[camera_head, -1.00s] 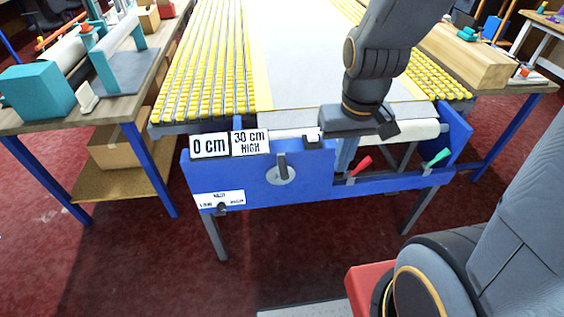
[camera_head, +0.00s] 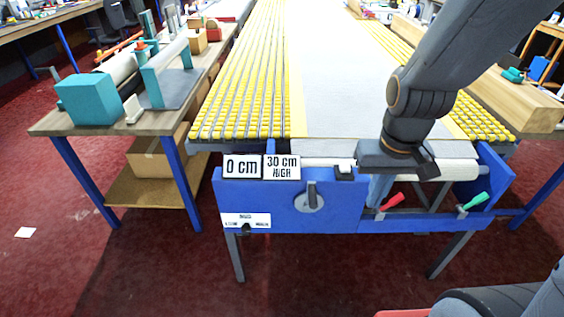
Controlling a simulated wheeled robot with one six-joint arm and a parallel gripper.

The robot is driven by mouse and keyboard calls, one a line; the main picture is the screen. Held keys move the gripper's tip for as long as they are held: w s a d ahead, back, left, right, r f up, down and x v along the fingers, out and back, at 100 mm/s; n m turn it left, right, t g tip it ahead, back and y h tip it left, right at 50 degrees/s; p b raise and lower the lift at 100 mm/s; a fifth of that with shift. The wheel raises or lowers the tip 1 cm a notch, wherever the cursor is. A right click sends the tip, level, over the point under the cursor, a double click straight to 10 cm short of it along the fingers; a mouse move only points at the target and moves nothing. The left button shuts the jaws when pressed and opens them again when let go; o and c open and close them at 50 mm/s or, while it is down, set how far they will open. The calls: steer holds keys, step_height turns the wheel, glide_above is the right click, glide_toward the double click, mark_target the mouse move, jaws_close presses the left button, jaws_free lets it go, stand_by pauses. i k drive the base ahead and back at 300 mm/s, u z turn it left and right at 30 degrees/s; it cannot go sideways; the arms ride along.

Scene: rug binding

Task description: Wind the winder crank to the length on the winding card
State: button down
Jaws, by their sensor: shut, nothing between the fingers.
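The winder is a blue panel (camera_head: 340,219) across the front of the frame. Its crank (camera_head: 310,198) is a grey disc with a dark handle pointing up. A white "0 cm" sign (camera_head: 242,167) stands at the panel's top left, and a white card reading "30 cm HIGH" (camera_head: 282,168) is beside it. My gripper (camera_head: 398,160) is to the right of the crank and above it in the picture, apart from it, in front of the pale roller (camera_head: 450,169). It is shut and empty; its fingertips are hard to make out.
A red lever (camera_head: 391,202) and a green lever (camera_head: 474,202) are at the panel's right. A small label with a black knob (camera_head: 246,226) is at lower left. A wooden bench (camera_head: 100,119) with a teal block (camera_head: 88,99) stands left. The red floor in front is clear.

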mark_target(311, 206)
steer(key=z, duration=0.9)
steer(key=k, duration=0.75)
steer(key=u, duration=0.9)
